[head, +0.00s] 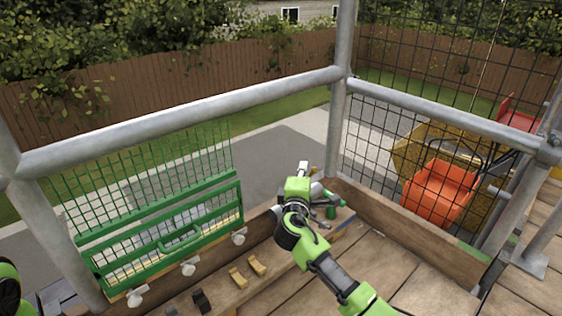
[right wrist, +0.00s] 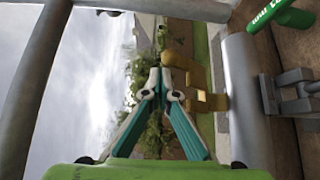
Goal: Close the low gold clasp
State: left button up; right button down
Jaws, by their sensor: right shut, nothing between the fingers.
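The gold clasp (right wrist: 197,75) shows in the right wrist view, right beside my right gripper's fingertips. I cannot tell whether it touches them, or whether the clasp is open or closed. My right gripper (right wrist: 160,80) has its teal and white fingers shut together at the tips, with nothing between them. In the head view my right gripper (head: 303,168) reaches over the wooden edge board near the corner post. The gold clasp is not clear there, being hidden by my gripper or too small. My left gripper is not in view.
Two gold brackets (head: 238,277) and a dark piece (head: 201,301) lie left of my arm. A green mesh-topped frame (head: 165,245) stands at the left. A grey fitting (right wrist: 290,92) and green handle (right wrist: 292,17) show in the wrist view. Metal rails (head: 190,118) enclose the deck.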

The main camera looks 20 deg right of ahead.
jog(key=s+d+f+b, duration=0.3)
jog(key=s+f, duration=0.4)
jog(key=f, duration=0.2)
jog(key=shift+s+f+m+t+b, duration=0.25)
jog(key=shift+s+m+t+b, duration=0.1)
jog(key=shift+s+m+t, duration=0.05)
dwell(0.6)
notch_tip(320, 180, up, 10)
dwell(0.5)
